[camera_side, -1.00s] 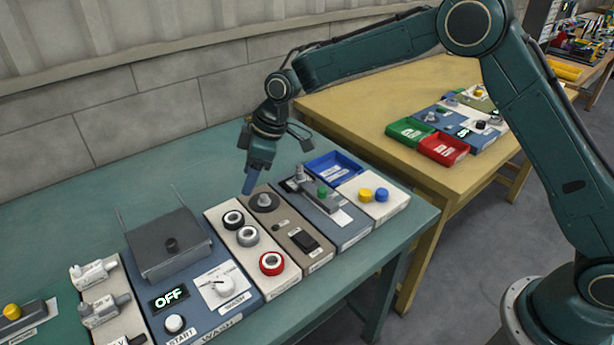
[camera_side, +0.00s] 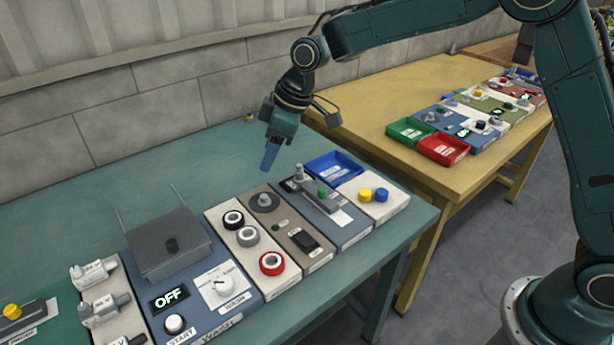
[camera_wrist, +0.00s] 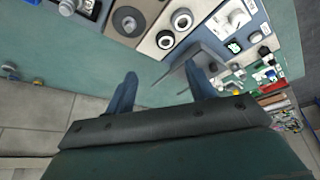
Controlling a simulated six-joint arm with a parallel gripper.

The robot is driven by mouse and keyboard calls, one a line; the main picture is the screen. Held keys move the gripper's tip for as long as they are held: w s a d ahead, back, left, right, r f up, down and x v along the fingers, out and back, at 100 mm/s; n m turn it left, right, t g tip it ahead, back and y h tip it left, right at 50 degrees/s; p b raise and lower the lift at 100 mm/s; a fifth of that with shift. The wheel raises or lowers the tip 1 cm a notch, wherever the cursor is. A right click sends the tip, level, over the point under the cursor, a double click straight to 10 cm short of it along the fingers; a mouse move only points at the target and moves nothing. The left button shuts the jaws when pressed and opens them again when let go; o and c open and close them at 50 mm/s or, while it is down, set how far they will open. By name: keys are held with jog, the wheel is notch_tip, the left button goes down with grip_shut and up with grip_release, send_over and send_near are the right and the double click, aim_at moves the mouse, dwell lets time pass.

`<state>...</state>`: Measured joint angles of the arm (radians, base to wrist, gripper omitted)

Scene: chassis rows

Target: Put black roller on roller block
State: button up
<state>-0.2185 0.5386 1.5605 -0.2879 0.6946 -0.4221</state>
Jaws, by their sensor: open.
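The black roller (camera_side: 226,222), a ring with a pale centre, sits at the back of a cream panel, behind a grey and a red ring. It also shows in the wrist view (camera_wrist: 158,41). No part is clearly marked as the roller block; a brown panel to its right bears a grey disc with a raised centre (camera_side: 264,201), which may be it. My gripper (camera_side: 268,167) is open and empty, pointing down above the table behind these panels. In the wrist view its two fingers (camera_wrist: 160,74) stand apart with only table between them.
A blue panel with a lidded grey box (camera_side: 170,262) and thin upright rods stands left of the rings. A blue tray (camera_side: 333,165) and a panel with yellow and blue knobs stand right. The green table (camera_side: 130,195) behind the panels is mostly clear.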

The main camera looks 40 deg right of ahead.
jog(key=s+d+r+m+t+h, duration=0.1)
jog(key=s+d+r+m, duration=0.1)
jog(key=s+d+r, duration=0.5)
jog(key=s+d+r+m+t, duration=0.1)
jog(key=s+d+r+m, duration=0.3)
jog(key=s, duration=0.5)
jog(key=s+d+m+h, duration=0.1)
jog(key=s+d+m, duration=0.1)
jog(key=s, duration=0.7)
jog(key=s+d+m+h, duration=0.1)
jog(key=s+d, duration=0.4)
jog(key=s, duration=0.5)
jog(key=shift+s+f+m+t, duration=0.25)
jog(key=shift+f+m+t, duration=0.05)
jog(key=shift+f+m, duration=0.2)
